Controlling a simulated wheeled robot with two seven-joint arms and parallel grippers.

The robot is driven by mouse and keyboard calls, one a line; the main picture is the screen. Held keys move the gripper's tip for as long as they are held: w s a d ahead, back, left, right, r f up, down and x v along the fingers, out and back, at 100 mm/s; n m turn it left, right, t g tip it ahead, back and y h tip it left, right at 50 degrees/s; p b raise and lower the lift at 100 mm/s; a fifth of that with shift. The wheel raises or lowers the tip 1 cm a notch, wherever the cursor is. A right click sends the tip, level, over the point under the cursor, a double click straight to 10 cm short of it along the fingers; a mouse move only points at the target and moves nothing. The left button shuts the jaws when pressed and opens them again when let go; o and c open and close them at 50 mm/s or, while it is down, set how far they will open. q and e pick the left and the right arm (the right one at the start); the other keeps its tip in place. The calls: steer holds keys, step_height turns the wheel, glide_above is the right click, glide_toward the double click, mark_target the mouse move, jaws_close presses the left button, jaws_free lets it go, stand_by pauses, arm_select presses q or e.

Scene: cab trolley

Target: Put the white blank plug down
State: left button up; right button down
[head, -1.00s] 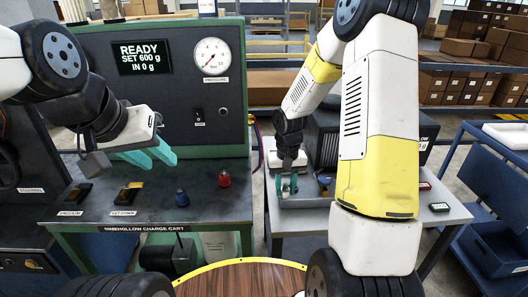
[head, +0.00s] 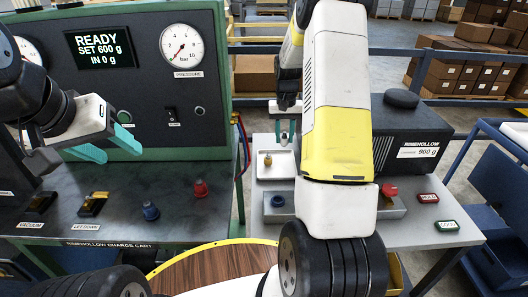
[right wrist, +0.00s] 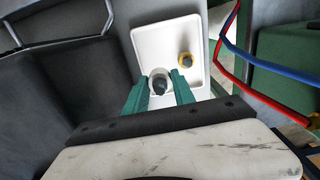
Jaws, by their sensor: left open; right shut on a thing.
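My right gripper (head: 285,128) is shut on the white blank plug (right wrist: 159,82). The plug has a dark top and sits between the teal fingers in the right wrist view (right wrist: 159,93). In the head view the gripper is at the back edge of a small white tray (head: 284,167); my arm partly covers this area. In the wrist view the plug overlaps the tray (right wrist: 165,45); I cannot tell whether it touches the tray floor. A brass-coloured plug (head: 267,160) stands in the tray, apart from the held plug. My left gripper (head: 112,146) is open and empty above the charge cart.
A grey block (head: 260,208) with a blue cap (head: 277,200) and a red part (head: 389,190) lies in front of the tray. Blue (head: 151,210) and red (head: 200,188) caps stand on the cart. Hoses hang beside the tray.

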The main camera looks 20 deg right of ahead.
steer(key=shift+w+d+f, duration=0.15)
steer(key=shift+w+d, duration=0.05)
steer(key=shift+d, duration=0.2)
step_height(320, 180, down, 9)
steer(key=shift+f, duration=0.1)
steer(key=c, duration=1.1)
jaws_free()
steer(key=shift+f, duration=0.1)
steer(key=shift+o, duration=0.2)
